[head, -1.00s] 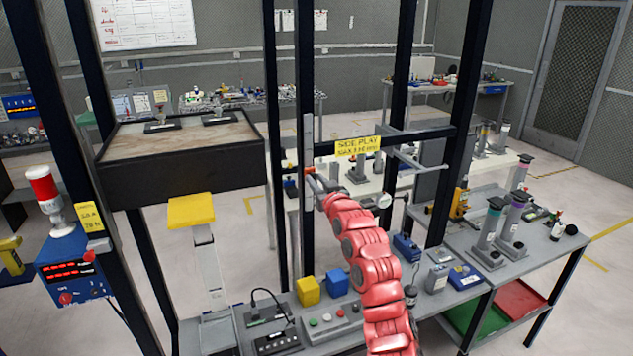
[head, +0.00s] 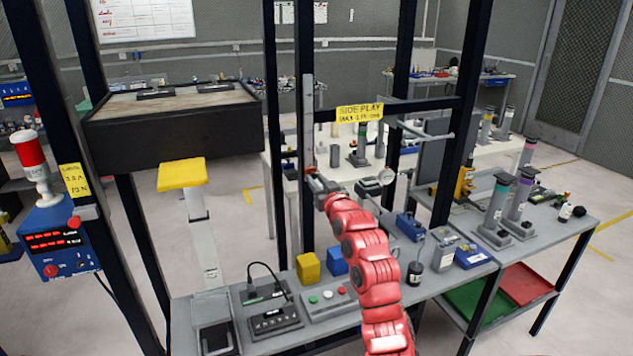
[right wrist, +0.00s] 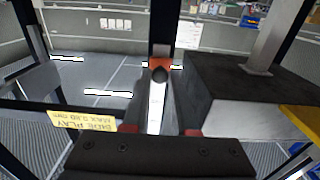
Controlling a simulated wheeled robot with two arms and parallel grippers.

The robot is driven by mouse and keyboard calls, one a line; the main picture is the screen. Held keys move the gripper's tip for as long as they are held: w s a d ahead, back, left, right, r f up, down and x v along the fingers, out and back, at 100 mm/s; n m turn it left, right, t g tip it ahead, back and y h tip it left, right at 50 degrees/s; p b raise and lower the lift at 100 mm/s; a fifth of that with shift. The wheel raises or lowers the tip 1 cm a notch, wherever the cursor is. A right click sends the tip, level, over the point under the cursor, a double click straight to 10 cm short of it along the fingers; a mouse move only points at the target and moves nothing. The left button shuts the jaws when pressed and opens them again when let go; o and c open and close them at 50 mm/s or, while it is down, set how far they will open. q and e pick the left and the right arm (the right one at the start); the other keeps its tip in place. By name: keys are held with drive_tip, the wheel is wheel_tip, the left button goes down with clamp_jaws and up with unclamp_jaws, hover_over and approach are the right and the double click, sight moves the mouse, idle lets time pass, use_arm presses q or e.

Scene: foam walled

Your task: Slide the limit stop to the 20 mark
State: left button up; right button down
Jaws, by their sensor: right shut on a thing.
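The limit stop (head: 309,171) is a small orange-red piece on a pale upright scale strip (head: 308,118) fixed to the dark frame post. My right gripper (head: 319,186), on the red arm, reaches up to it from the lower right. In the right wrist view the orange stop (right wrist: 160,63) has a dark knob facing me, and my right gripper's fingers (right wrist: 158,82) are shut on it. The scale's marks are too small to read. My left gripper does not show.
A yellow SIDE PLAY label (head: 360,113) hangs on the crossbar right of the strip. A large dark block (head: 175,135) stands left, with a yellow pad (head: 182,173) below it. Several boxes and a control panel (head: 328,299) lie on the bench below.

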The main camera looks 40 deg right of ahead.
drive_tip(key=shift+f, duration=0.25)
drive_tip(key=c, duration=0.7)
unclamp_jaws()
drive_tip(key=shift+r, duration=0.1)
drive_tip(key=shift+s, duration=0.1)
drive_tip(key=b+v, duration=0.3)
drive_tip(key=v, duration=1.4)
drive_tip(key=shift+s, duration=0.15)
